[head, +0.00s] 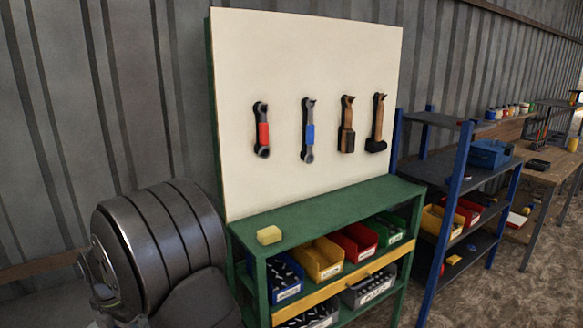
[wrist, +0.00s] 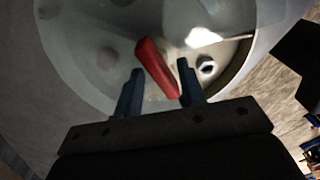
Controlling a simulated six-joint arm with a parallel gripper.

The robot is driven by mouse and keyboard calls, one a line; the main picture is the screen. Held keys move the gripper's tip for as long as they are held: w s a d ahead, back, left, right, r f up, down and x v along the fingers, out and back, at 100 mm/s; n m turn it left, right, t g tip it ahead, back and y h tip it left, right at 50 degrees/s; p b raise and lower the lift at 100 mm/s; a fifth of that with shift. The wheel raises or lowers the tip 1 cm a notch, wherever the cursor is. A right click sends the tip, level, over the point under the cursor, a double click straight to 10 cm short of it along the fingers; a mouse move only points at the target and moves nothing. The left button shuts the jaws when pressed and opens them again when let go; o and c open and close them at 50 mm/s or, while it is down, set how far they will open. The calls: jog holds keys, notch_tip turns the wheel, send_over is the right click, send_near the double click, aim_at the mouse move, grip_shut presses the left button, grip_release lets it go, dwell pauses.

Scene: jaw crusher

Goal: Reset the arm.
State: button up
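My gripper (wrist: 160,66) shows in the wrist view with its two blue fingers apart. A red, lever-like piece (wrist: 156,67) shows between the fingers, with gaps to each side, and I see no grip on it. Behind it is a pale, round, shiny surface (wrist: 85,55) with a dark round hole or bolt (wrist: 206,67) at its right. How far the fingers are from the red piece is hard to tell. My gripper does not show in the head view.
In the head view, a green workbench (head: 330,212) carries a yellow block (head: 269,235), with coloured bins below. Several tools hang on its white board (head: 280,60). A blue-framed shelf (head: 455,185) and a wooden table (head: 552,165) stand at the right. Bare floor lies at the lower right.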

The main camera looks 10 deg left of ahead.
jog(key=m, duration=0.6)
dwell(0.4)
jog(key=shift+o, duration=0.5)
jog(key=o, duration=1.3)
jog(key=s+d+r+m, duration=0.3)
jog(key=r+m, duration=0.2)
jog(key=m, duration=0.5)
jog(key=s+d+r+m, duration=0.35)
jog(key=r+m, duration=0.25)
jog(key=m, duration=0.3)
notch_tip(320, 180, down, 10)
jog(key=shift+s+a+f+m, duration=0.2)
jog(key=shift+a+m, duration=0.1)
jog(key=shift+a, duration=0.05)
jog(key=shift+r, duration=0.15)
